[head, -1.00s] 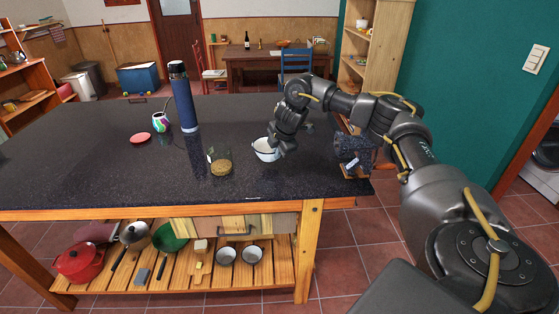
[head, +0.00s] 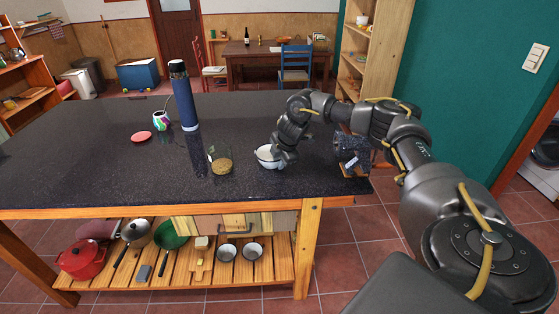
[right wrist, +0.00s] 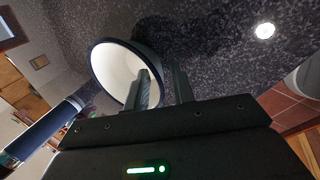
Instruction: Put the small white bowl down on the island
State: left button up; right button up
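The small white bowl (head: 265,153), with a dark rim, appears to rest upright on the black speckled top of the island (head: 80,165), near its front right. My right gripper (head: 280,160) is at the bowl's right side, pointing down. In the right wrist view the bowl (right wrist: 112,72) shows its white inside. One finger of the right gripper (right wrist: 163,80) is inside the bowl and the other outside, with a visible gap between them around the wall. The bowl's base is hidden there. My left gripper is not in view.
A glass jar with brownish contents (head: 221,165) stands just left of the bowl. A dark block-like object (head: 350,148) is right of the gripper. The island's left part is clear.

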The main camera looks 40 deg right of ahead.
jog(key=shift+r, duration=0.15)
jog(key=v, duration=1.2)
jog(key=shift+b, duration=0.45)
